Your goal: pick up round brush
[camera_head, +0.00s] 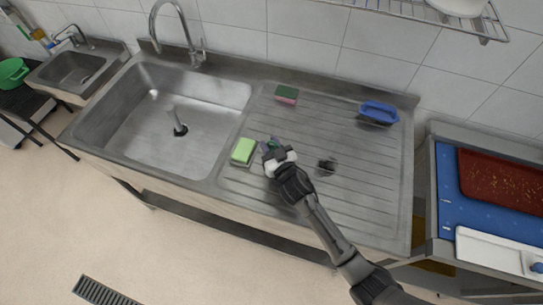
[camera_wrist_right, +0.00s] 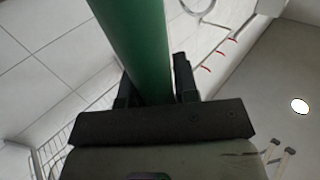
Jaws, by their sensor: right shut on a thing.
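My right gripper (camera_head: 272,150) is over the drainboard, just right of a green and yellow sponge. In the right wrist view, a thick green cylinder (camera_wrist_right: 138,45), like a handle, stands between its fingers (camera_wrist_right: 155,92), and the gripper is shut on it. The far end of the cylinder is out of that view, so I cannot tell for sure that it is the round brush. A small dark roundish thing (camera_head: 326,165) shows on the drainboard to the right of the gripper; its details are too small to tell. My left gripper is not in view.
The steel drainboard (camera_head: 350,205) also holds the green sponge (camera_head: 243,150), a pink and green sponge (camera_head: 286,94) and a blue-handled brush (camera_head: 379,111). The sink basin (camera_head: 135,135) is at left. A blue-topped table (camera_head: 455,200) with a reddish tray (camera_head: 505,182) stands at right.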

